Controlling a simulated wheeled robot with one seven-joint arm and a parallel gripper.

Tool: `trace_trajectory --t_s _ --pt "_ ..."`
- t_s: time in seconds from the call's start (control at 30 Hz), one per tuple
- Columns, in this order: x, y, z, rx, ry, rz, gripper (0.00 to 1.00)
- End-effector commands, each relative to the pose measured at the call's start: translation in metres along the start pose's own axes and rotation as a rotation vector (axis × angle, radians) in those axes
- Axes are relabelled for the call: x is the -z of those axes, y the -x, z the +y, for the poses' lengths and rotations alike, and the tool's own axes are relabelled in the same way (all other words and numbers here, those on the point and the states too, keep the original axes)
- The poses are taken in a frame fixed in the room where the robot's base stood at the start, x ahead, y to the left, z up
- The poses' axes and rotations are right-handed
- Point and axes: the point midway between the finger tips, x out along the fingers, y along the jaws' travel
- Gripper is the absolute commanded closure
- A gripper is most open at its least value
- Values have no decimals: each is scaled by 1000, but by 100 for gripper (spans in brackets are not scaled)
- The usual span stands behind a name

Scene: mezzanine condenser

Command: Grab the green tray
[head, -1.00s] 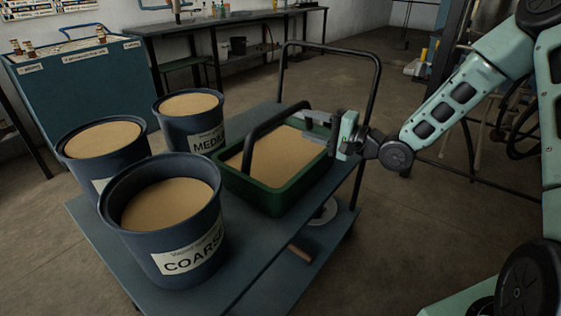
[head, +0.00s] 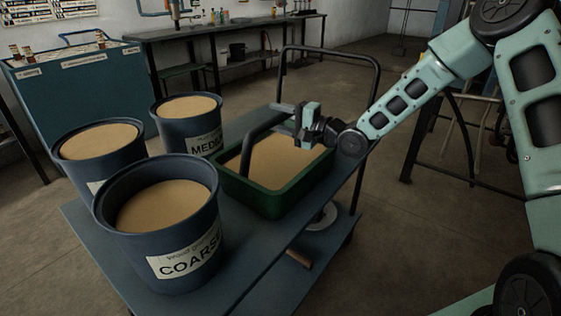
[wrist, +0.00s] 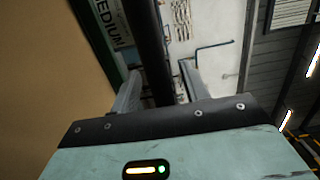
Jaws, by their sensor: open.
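The green tray (head: 257,204) stands on the cart, filled with tan grainy material. A dark bar handle (head: 252,150) arches over it. My gripper (head: 284,114) is above the tray at the top of the handle. In the wrist view the dark handle bar (wrist: 148,45) runs between the two grey fingers of my gripper (wrist: 158,92), which are apart on either side of it. The fingers look open; I cannot tell whether either touches the bar. Part of the handle is hidden behind my gripper in the head view.
Several dark buckets of tan material stand left of the tray, including the COARSE bucket (head: 165,245) and the MEDIUM bucket (head: 181,134). The blue cart (head: 225,262) has a black push rail (head: 374,95) behind the tray. Open floor lies to the right.

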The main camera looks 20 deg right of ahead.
Motion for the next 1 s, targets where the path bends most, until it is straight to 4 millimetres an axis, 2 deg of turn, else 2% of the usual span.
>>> trace_trajectory --t_s 0.03,0.1,0.2,1.0 --pt "0 0 0 0 0 0 57" --pt "0 0 0 0 0 0 77" --pt "0 0 0 0 0 0 100" --pt "0 1 0 -1 0 1 100"
